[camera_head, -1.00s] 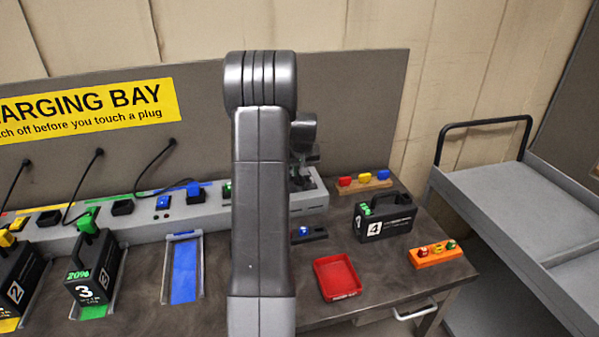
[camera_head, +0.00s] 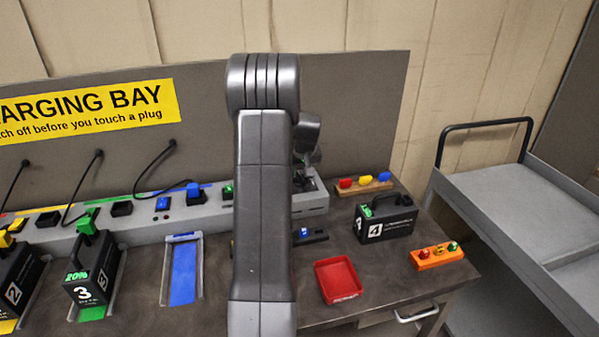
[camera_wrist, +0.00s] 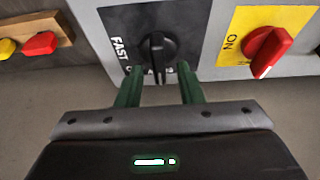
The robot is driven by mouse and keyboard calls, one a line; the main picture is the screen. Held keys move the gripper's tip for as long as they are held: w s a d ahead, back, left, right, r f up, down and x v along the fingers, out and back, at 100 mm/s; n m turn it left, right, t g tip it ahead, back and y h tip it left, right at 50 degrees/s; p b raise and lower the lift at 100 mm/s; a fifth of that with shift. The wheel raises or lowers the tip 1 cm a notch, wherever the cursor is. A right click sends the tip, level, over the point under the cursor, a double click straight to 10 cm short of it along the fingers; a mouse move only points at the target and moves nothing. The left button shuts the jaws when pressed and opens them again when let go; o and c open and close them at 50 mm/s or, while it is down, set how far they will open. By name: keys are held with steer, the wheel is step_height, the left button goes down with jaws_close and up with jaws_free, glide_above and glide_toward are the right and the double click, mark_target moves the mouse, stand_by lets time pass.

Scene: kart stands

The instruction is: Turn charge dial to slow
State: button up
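The charge dial (camera_wrist: 157,50) is a black knob on a dark panel in the wrist view. The word FAST shows at its left; a second label at its lower edge is partly covered by my fingers. I cannot read the dial's setting surely. My gripper (camera_wrist: 159,73) is open, its two green fingers apart. The fingertips are just below the knob in the picture, one toward each side; I cannot tell whether they touch it. In the head view my arm hides the dial, and my gripper is small and mostly hidden.
A red switch (camera_wrist: 268,50) on a yellow plate is right of the dial. A wooden block with coloured pieces (camera_head: 365,187) stands by the charger's end. Battery 4 (camera_head: 386,219), a red tray (camera_head: 338,280) and an orange block (camera_head: 436,256) are on the bench.

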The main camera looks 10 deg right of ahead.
steer(key=b+v, duration=0.1)
steer(key=v, duration=1.2)
steer(key=shift+s+r+b, duration=0.15)
steer(key=shift+r+b, duration=0.15)
steer(key=shift+b, duration=0.1)
steer(key=p+x, duration=0.2)
steer(key=x, duration=1.1)
steer(key=shift+w+f, duration=0.2)
steer(key=shift+f, duration=0.15)
steer(key=shift+r, duration=0.1)
